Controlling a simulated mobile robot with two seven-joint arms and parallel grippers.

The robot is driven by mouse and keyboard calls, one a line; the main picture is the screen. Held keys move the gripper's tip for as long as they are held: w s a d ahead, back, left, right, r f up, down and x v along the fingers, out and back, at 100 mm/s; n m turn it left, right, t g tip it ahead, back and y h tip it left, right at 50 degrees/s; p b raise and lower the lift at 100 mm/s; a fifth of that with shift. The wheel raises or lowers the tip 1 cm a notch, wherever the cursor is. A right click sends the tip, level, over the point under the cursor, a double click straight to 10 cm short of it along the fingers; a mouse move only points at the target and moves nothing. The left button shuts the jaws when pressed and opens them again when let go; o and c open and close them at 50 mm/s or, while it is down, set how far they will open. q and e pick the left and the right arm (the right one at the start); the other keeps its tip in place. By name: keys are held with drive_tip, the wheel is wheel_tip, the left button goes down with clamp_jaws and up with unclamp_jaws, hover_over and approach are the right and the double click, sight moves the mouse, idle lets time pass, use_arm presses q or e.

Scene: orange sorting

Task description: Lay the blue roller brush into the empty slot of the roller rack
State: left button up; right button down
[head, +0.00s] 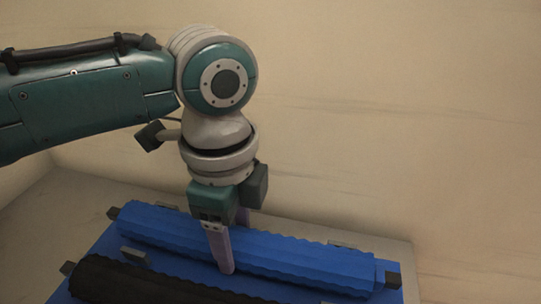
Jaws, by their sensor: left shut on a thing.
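The blue roller brush (300,257) lies lengthwise across the lower part of the view, with a dark square stub at each end. My left gripper (235,248) points down from above and is shut on the brush near its middle. One pale purple finger shows in front of the brush; the other goes down behind it, its tip hidden. The roller rack has a blue base (98,263) and small grey blocks. The brush lies along the rack's far side, between these blocks. I cannot tell whether it rests on the rack or hangs just above it. My right gripper is not in view.
A black roller (140,283) lies in the rack in front of the blue brush, close alongside it and cut off by the lower edge. The pale tabletop (60,215) is bare at the left. A plain beige wall (400,120) stands behind.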

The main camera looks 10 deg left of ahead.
use_arm(q)
drive_tip(key=o, duration=1.4)
drive_tip(key=shift+c, duration=0.2)
